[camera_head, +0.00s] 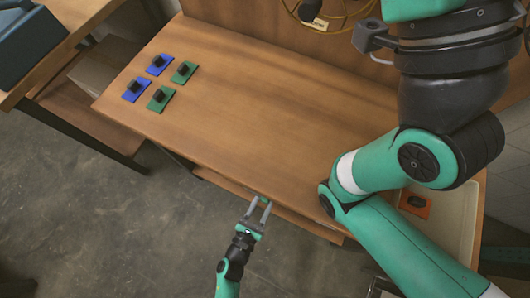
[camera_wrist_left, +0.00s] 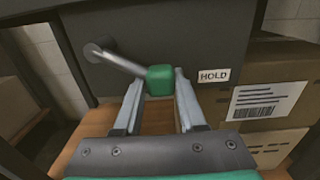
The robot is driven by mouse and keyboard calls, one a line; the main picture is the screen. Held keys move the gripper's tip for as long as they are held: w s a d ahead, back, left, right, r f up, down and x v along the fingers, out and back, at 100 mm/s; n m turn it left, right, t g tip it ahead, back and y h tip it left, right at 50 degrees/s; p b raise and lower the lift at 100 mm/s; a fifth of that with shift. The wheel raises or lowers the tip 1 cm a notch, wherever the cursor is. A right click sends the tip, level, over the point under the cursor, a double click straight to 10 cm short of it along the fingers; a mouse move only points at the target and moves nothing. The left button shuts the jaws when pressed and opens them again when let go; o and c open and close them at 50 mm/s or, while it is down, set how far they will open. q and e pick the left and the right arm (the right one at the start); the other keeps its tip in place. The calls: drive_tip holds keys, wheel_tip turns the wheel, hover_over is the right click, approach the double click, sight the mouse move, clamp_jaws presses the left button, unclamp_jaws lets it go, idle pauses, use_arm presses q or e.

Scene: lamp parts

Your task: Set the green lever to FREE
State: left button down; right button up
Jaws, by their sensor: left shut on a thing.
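The green lever's knob (camera_wrist_left: 160,80) sits at the end of a grey metal rod in the left wrist view. The rod runs from a round pivot on a dark panel, at upper left, down to the right. A white HOLD label (camera_wrist_left: 213,76) is just right of the knob. No FREE label shows. My left gripper (camera_wrist_left: 156,92) is shut on the knob, with one finger on each side. In the head view my left gripper (camera_head: 259,202) is at the table's front edge, and the panel is hidden under the tabletop. My right gripper is out of the picture.
The wooden table (camera_head: 270,100) is mostly bare. Blue plates (camera_head: 135,90) and green plates (camera_head: 184,72) with black knobs lie at its left. An orange plate (camera_head: 414,203) lies at right beside my right arm. A cardboard box (camera_wrist_left: 270,95) stands right of the panel.

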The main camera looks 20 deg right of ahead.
use_arm(q)
drive_tip(key=shift+d+r, duration=0.1)
drive_tip(key=shift+r, duration=0.25)
drive_tip(key=shift+s+d+r+n+p, duration=0.25)
drive_tip(key=shift+r+n, duration=0.3)
drive_tip(key=shift+n, duration=0.3)
drive_tip(key=shift+s+d+r+n+p, duration=0.15)
drive_tip(key=shift+r+n+p, duration=0.3)
drive_tip(key=shift+n, duration=0.4)
drive_tip(key=shift+s+r+n+p, duration=0.1)
drive_tip(key=shift+r+n+p, duration=0.2)
drive_tip(key=shift+r+n, duration=0.4)
drive_tip(key=shift+r+n+p, duration=0.3)
drive_tip(key=shift+r+n, duration=0.05)
drive_tip(key=shift+n, duration=0.65)
drive_tip(key=shift+c, duration=2.4)
unclamp_jaws()
drive_tip(key=shift+f, duration=0.15)
drive_tip(key=shift+a, duration=0.1)
